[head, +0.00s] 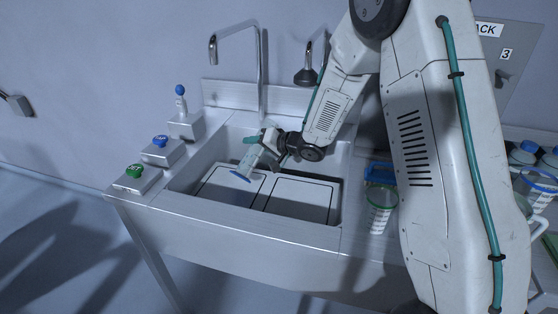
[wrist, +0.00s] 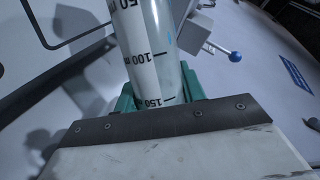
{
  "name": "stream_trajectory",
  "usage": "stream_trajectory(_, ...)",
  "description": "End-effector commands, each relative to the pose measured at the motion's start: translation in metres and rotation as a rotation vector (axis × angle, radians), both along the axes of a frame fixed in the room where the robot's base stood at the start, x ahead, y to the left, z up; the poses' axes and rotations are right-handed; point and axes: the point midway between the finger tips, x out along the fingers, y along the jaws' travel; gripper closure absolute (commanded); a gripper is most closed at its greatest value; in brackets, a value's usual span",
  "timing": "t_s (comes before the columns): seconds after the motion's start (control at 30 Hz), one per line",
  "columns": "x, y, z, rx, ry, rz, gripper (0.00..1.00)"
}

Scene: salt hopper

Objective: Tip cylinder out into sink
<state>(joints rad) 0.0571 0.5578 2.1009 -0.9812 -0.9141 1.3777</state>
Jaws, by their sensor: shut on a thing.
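The cylinder (wrist: 151,55) is a clear graduated tube with black marks reading 50, 100 and 150. In the head view the cylinder (head: 249,162) is tilted, its blue-edged end pointing down and to the left over the sink basin. My gripper (head: 268,143) is shut on it above the basin; its green fingers (wrist: 126,98) sit on both sides of the tube in the wrist view. The sink (head: 190,182) is a steel basin with pale panels in its floor. Whether liquid is in or leaving the cylinder I cannot tell.
Green (head: 134,171) and blue (head: 160,141) knobs line the left rim. A graduated jug (head: 380,218) stands to the right of the basin.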

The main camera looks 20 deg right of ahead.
Motion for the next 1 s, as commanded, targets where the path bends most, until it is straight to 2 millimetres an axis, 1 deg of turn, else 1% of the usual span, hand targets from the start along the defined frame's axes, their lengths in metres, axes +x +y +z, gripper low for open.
stream_trajectory(0.2,-0.002,0.002,-0.007,0.081,0.054,0.001,0.99)
stream_trajectory(1.0,-0.003,0.005,-0.019,0.169,0.114,0.0,0.99)
